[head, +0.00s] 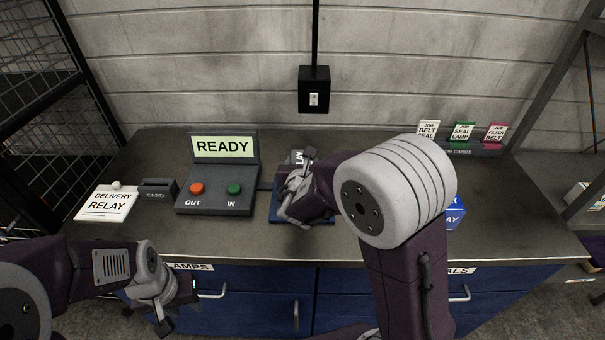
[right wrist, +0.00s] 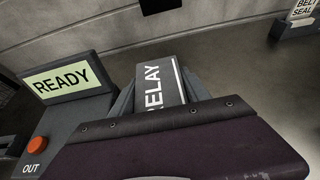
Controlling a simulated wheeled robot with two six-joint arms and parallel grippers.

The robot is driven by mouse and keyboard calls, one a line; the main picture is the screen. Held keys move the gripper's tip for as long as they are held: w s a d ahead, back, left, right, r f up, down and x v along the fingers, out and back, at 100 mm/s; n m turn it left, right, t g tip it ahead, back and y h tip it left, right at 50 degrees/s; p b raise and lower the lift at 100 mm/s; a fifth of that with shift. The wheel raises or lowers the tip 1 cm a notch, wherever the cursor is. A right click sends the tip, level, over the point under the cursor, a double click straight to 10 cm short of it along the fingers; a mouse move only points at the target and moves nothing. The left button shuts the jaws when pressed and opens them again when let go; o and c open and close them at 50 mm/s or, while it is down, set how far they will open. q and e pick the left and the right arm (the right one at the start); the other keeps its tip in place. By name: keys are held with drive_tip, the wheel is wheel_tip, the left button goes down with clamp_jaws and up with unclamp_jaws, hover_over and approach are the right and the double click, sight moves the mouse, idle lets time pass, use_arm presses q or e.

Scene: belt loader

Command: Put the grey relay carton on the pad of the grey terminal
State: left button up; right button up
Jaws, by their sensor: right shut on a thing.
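The grey relay carton (head: 297,157) shows its "LAY" end beyond my right gripper (head: 295,195). In the right wrist view the carton (right wrist: 158,86) has a "RELAY" label and sits between the fingers. My right gripper is shut on it, over a blue pad (head: 276,214) beside the terminal. Gripper and arm hide most of the pad, and I cannot tell whether the carton touches it. The grey terminal (head: 215,203) has a "READY" screen, an orange OUT button and a green IN button. My left gripper (head: 176,310) is open and empty in front of the bench.
A "DELIVERY RELAY" card (head: 106,204) and a card holder (head: 158,190) lie left of the terminal. A blue carton (head: 456,213) is partly hidden behind my right arm. Job cards stand in a rack (head: 470,148) at the back right. Blue drawers (head: 250,300) are below.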

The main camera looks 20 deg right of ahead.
wheel_tip(320, 180, down, 4)
drive_tip(key=shift+w+b, duration=0.1)
drive_tip(key=shift+b, duration=0.3)
drive_tip(key=shift+f+b, duration=0.2)
drive_tip(key=shift+b, duration=0.1)
drive_tip(key=o, duration=1.5)
drive_tip(key=shift+r, duration=0.1)
drive_tip(key=shift+r, duration=0.1)
